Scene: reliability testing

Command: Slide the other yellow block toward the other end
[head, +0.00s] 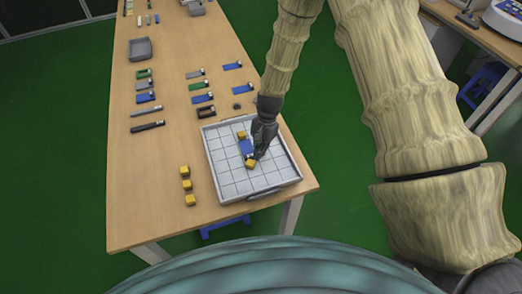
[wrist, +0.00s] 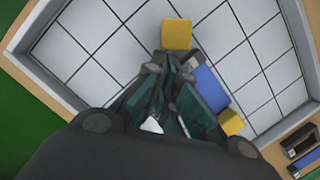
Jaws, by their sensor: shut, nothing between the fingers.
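My gripper (head: 257,153) is shut with nothing between its fingers, low over the grey gridded tray (head: 225,188). In the head view one yellow block (head: 250,164) lies in the tray right at my fingertips, at the near end of a blue piece (head: 246,147). Another yellow block (head: 241,134) lies at the far end of the blue piece. In the wrist view the first block (wrist: 177,34) is just beyond the fingertips (wrist: 168,62); I cannot tell if they touch. The blue piece (wrist: 206,88) and the other block (wrist: 231,122) are partly hidden by my fingers.
Several yellow blocks (head: 186,184) stand in a row on the wooden table (head: 150,218), left of the tray. Several small devices (head: 200,98) and a grey bin (head: 140,49) lie farther back. The tray has raised walls, and its near-left part is clear.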

